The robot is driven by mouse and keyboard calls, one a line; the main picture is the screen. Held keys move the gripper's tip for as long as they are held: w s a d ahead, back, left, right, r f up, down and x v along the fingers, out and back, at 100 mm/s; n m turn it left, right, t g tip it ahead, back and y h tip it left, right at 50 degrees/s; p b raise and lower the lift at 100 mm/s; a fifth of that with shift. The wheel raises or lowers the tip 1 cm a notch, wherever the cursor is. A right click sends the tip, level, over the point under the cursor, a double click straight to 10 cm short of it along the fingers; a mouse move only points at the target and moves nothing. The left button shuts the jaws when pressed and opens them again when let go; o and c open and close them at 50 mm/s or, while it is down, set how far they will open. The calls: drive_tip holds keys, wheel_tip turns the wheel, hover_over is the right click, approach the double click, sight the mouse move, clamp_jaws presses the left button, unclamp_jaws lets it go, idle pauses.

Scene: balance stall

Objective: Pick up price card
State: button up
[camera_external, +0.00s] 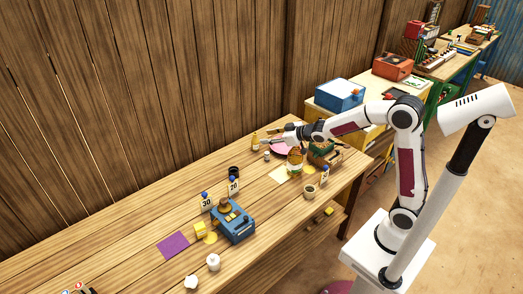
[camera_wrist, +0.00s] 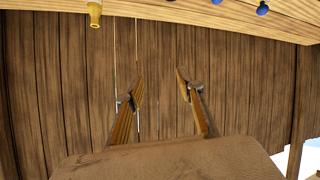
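My gripper (camera_external: 268,139) is over the back of the table, near a yellow bottle (camera_external: 255,140) and apart from the cards. In the wrist view my gripper (camera_wrist: 160,77) has its two fingers spread, with nothing between them. Blue knobs (camera_wrist: 262,8) show at the top edge there; I cannot tell which cards they belong to.
The blue scale (camera_external: 233,228) stands mid-table near a yellow block (camera_external: 200,229) and purple cloth (camera_external: 173,244). A dark cup (camera_external: 233,172) is near the "20" card. A burger-like item (camera_external: 295,160) and a crate (camera_external: 328,157) stand right. The plank wall lies behind.

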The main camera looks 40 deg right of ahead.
sight(206, 202)
drive_tip(key=w+a+f+n+y, duration=0.2)
drive_tip(key=w+a+f+y, duration=0.1)
drive_tip(key=w+a+f, duration=0.3)
drive_tip(key=s+a+f+n+g+y, duration=0.1)
drive_tip(key=a+f+n+y, duration=0.1)
drive_tip(key=a+f+y, duration=0.2)
drive_tip(key=s+a+f+n+g+y, duration=0.1)
drive_tip(key=a+f+y, duration=0.3)
drive_tip(key=a+f, duration=0.6)
drive_tip(key=s+a+n, duration=0.1)
drive_tip(key=a, duration=0.3)
drive_tip(key=shift+s+f+y, duration=0.2)
drive_tip(key=shift+s+y, duration=0.1)
drive_tip(key=shift+a, duration=0.15)
drive_tip(key=shift+x, duration=1.25)
drive_tip(key=shift+x, duration=2.65)
drive_tip(key=shift+s, duration=0.2)
